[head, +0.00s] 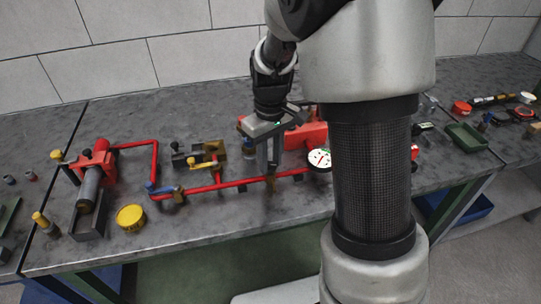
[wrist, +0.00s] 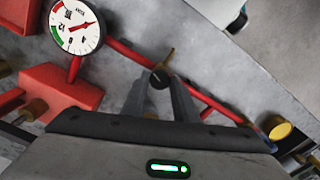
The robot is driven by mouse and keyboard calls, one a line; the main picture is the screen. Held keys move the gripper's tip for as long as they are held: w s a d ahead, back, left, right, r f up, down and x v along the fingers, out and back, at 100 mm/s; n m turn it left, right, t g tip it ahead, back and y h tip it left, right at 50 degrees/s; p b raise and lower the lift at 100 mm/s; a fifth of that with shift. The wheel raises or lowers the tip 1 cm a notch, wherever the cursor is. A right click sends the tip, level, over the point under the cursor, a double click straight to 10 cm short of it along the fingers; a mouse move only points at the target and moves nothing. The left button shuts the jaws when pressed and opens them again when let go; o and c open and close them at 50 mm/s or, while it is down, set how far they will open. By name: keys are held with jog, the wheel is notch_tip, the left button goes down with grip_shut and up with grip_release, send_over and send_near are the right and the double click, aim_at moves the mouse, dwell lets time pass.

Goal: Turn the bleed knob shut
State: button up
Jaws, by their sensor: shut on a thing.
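The bleed knob (wrist: 160,77) is a small dark round knob on the red pipe (wrist: 200,92), with a brass-coloured piece sticking out beyond it. In the wrist view it sits between the two fingertips of my gripper (wrist: 159,93), which is shut on it. In the head view my gripper (head: 268,170) points down at the red pipe (head: 228,184), just left of the gauge. There the fingers hide the knob, and a brass fitting (head: 270,182) shows below them. I cannot tell how far the knob is turned.
A round white gauge (head: 320,159) stands close on the right and shows in the wrist view (wrist: 76,27). A red block (head: 306,135) is behind the gripper. Brass and yellow valve parts (head: 205,164) and a yellow cap (head: 130,216) lie left. The bench front is clear.

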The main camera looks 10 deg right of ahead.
aim_at(270, 165)
jog(key=m+p, duration=0.2)
jog(key=m, duration=0.5)
jog(key=shift+r+p, duration=0.15)
jog(key=shift+p, duration=0.15)
jog(key=m+p, duration=0.2)
jog(key=m, duration=0.4)
jog(key=shift+m, duration=0.3)
jog(key=o, duration=1.1)
jog(key=shift+c, duration=0.2)
notch_tip(270, 165, up, 17)
jog(key=p, duration=0.2)
jog(key=shift+r, duration=0.15)
